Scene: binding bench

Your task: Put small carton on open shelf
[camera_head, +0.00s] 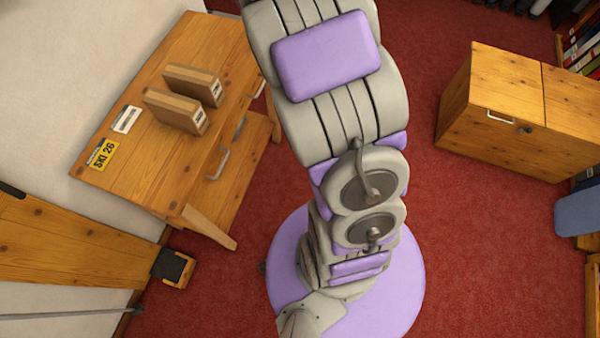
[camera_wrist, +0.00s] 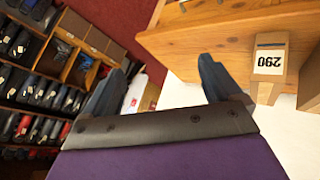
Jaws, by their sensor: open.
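Two small brown cartons stand side by side on the wooden table in the head view, a farther carton (camera_head: 192,84) and a nearer carton (camera_head: 174,111), each with a white label on its end. In the wrist view, a carton labelled 290 (camera_wrist: 268,80) is to the right of my gripper (camera_wrist: 158,76), with another brown carton (camera_wrist: 311,82) at the right edge. I cannot match them for certain between views. My gripper is open, with nothing between its fingers. It is out of the head view. A shelf unit (camera_wrist: 98,42) shows at left in the wrist view; I cannot tell whether it is the open shelf.
The wooden table (camera_head: 130,180) carries a white label card (camera_head: 125,119) and a yellow SKI 26 plate (camera_head: 103,155). A wooden cabinet (camera_head: 500,90) stands at right. Dark binders (camera_wrist: 45,95) fill shelves in the wrist view.

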